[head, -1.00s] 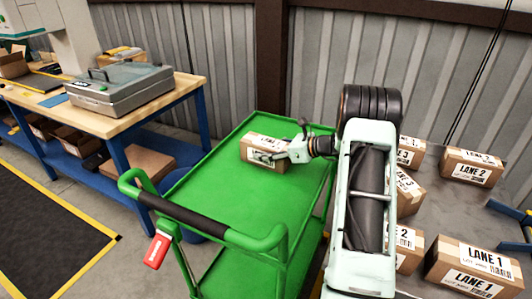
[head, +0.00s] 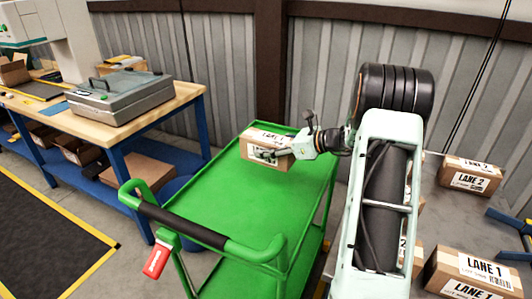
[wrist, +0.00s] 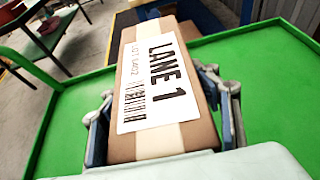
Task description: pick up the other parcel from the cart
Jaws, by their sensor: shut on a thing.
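A brown carton parcel (head: 256,147) with a white label is at the far end of the green cart (head: 235,195). In the wrist view the parcel (wrist: 155,75) shows a "LANE 1" label with a barcode and a pale tape strip. My gripper (head: 277,153) reaches it from the right and is shut on it. In the wrist view a finger of my gripper (wrist: 165,118) lies along each long side of the parcel. The parcel looks raised a little above the cart's top; the gap is hard to judge. The rest of the cart top is bare.
A grey table (head: 432,205) on the right holds several labelled cartons, including a "LANE 2" carton (head: 470,176) and a "LANE 1" carton (head: 472,272). My arm hides part of it. A workbench (head: 150,115) with a grey case stands left. The cart's handle (head: 180,222) faces the front.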

